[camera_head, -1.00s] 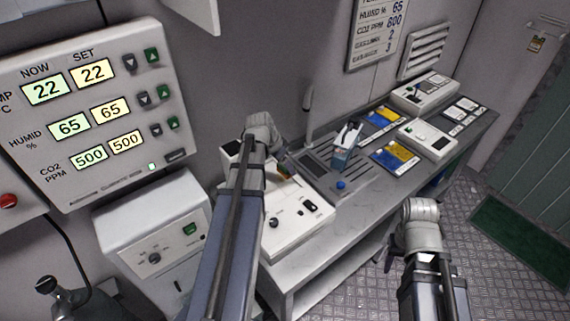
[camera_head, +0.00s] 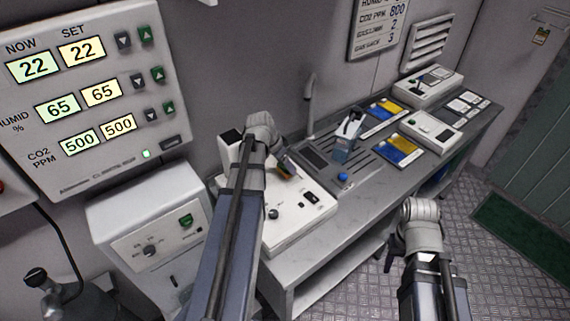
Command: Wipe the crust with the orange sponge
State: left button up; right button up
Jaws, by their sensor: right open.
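My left gripper (camera_head: 290,172) is at this patch, angled down to the right. It is mostly hidden by its own wrist, and I cannot tell whether its jaws are closed on the sponge. My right gripper (camera_head: 388,261) is open, hanging low in front of the bench and partly hidden behind its wrist. I cannot make out the crust.
The long grey bench (camera_head: 408,182) holds a blue box (camera_head: 346,142) with white items, blue-yellow cards (camera_head: 400,149) and white devices (camera_head: 430,133). A climate panel (camera_head: 98,166) and a white cabinet (camera_head: 140,219) stand at the left. The floor (camera_head: 500,262) at right is clear.

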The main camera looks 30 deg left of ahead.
pick_arm(q)
jog(key=shift+f+b, duration=1)
dwell(0.3)
